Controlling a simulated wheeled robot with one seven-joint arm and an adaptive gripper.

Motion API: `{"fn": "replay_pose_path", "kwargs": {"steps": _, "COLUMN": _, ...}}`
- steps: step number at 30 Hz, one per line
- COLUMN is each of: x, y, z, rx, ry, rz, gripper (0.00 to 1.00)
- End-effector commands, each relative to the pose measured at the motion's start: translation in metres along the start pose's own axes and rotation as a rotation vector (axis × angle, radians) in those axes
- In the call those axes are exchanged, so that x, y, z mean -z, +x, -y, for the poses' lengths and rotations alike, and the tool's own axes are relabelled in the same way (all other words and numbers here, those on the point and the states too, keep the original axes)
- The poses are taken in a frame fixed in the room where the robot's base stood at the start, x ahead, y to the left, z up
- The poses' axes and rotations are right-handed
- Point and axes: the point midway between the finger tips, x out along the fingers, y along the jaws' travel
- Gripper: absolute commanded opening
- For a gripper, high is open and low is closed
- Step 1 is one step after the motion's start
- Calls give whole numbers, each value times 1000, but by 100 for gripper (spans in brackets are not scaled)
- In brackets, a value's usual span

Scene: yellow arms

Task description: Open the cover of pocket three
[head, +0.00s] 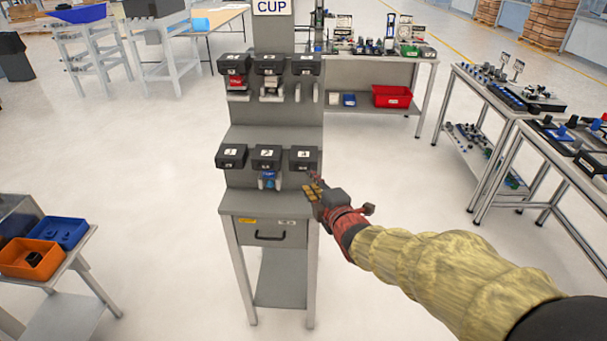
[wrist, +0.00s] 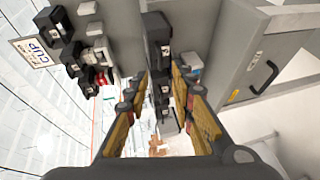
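The stand with the CUP sign carries two rows of pockets with black numbered covers. The right cover of the lower row (head: 303,158), which I take to be pocket three's, hangs down over its pocket; its digit is too small to read surely. In the wrist view the lower-row covers (wrist: 156,28) run down the middle, ahead of and between my fingers. My gripper (head: 313,182) is just below and right of that right cover in the head view. In the wrist view its fingers (wrist: 161,80) are apart with nothing held. Contact with a cover cannot be told.
The middle lower pocket holds a blue-and-white item (head: 267,180). A red item (head: 238,82) shows under an upper cover. Below the lower row is a ledge and a drawer (head: 270,235) with a handle. Tables with parts (head: 520,100) stand to the right; open floor lies around the stand.

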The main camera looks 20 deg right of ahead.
Motion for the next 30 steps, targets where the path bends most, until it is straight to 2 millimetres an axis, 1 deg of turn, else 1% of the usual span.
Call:
{"fn": "replay_pose_path", "kwargs": {"steps": 5, "x": 0, "y": 21, "z": 3, "rx": 3, "ry": 1, "rz": 0, "gripper": 24}}
{"fn": "replay_pose_path", "kwargs": {"steps": 12, "x": 0, "y": 56, "z": 2, "rx": 2, "ry": 2, "rz": 1, "gripper": 24}}
{"fn": "replay_pose_path", "kwargs": {"steps": 15, "x": 0, "y": 66, "z": 2, "rx": 2, "ry": 2, "rz": 1, "gripper": 24}}
{"fn": "replay_pose_path", "kwargs": {"steps": 20, "x": 0, "y": 74, "z": 1, "rx": 3, "ry": 3, "rz": 1, "gripper": 24}}
{"fn": "replay_pose_path", "kwargs": {"steps": 28, "x": 0, "y": 75, "z": 1, "rx": 2, "ry": 3, "rz": 1, "gripper": 24}}
{"fn": "replay_pose_path", "kwargs": {"steps": 30, "x": 0, "y": 75, "z": 1, "rx": 2, "ry": 3, "rz": 2, "gripper": 20}}
